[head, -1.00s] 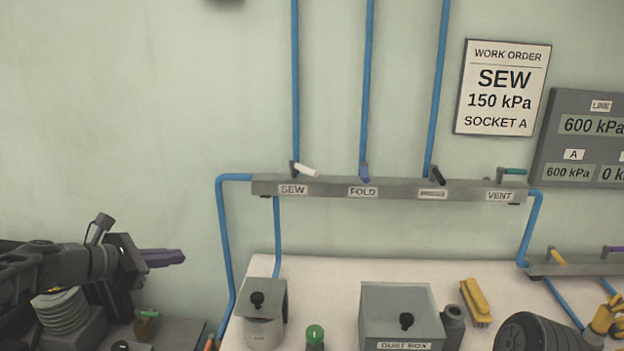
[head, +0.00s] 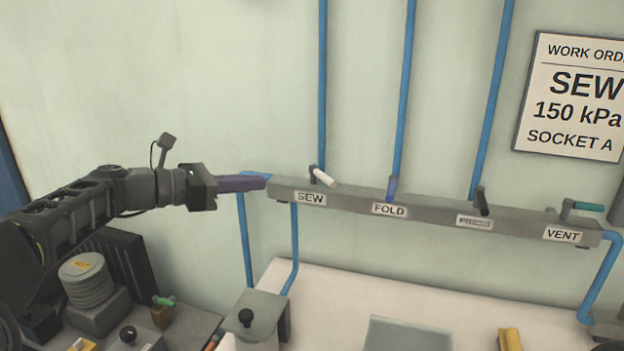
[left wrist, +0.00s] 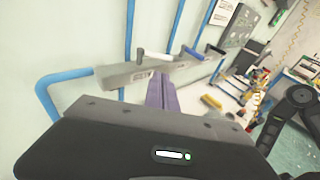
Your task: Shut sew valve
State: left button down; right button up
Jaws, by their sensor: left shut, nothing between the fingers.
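The SEW valve has a white lever (head: 324,177) on top of the grey manifold bar (head: 350,198), above the SEW label (head: 311,198). The lever slants down to the right, off the line of its blue pipe. In the left wrist view the white lever (left wrist: 155,56) shows just beyond the fingers. My left gripper (head: 262,183) is shut and empty, its purple fingers pointing right at the bar's left end, left of the lever. Whether the fingertips touch the bar is unclear. My right gripper is not in view.
The FOLD lever (head: 392,188) is blue, the PRESS lever (head: 481,202) black and the VENT lever (head: 588,207) green, along the same bar. Blue pipes run up the wall. A work order sign (head: 575,98) reads SEW 150 kPa, socket A. A grey box (head: 258,314) stands below.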

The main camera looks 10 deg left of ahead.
aim_at(322, 179)
pick_arm(q)
jog(key=p+x, duration=0.3)
jog(key=x, duration=0.9)
jog(key=shift+w+d, duration=0.1)
jog(key=shift+d, duration=0.05)
jog(key=shift+w+d+f+p, duration=0.25)
jog(key=shift+w+d+p, duration=0.05)
jog(key=shift+w+d, duration=0.05)
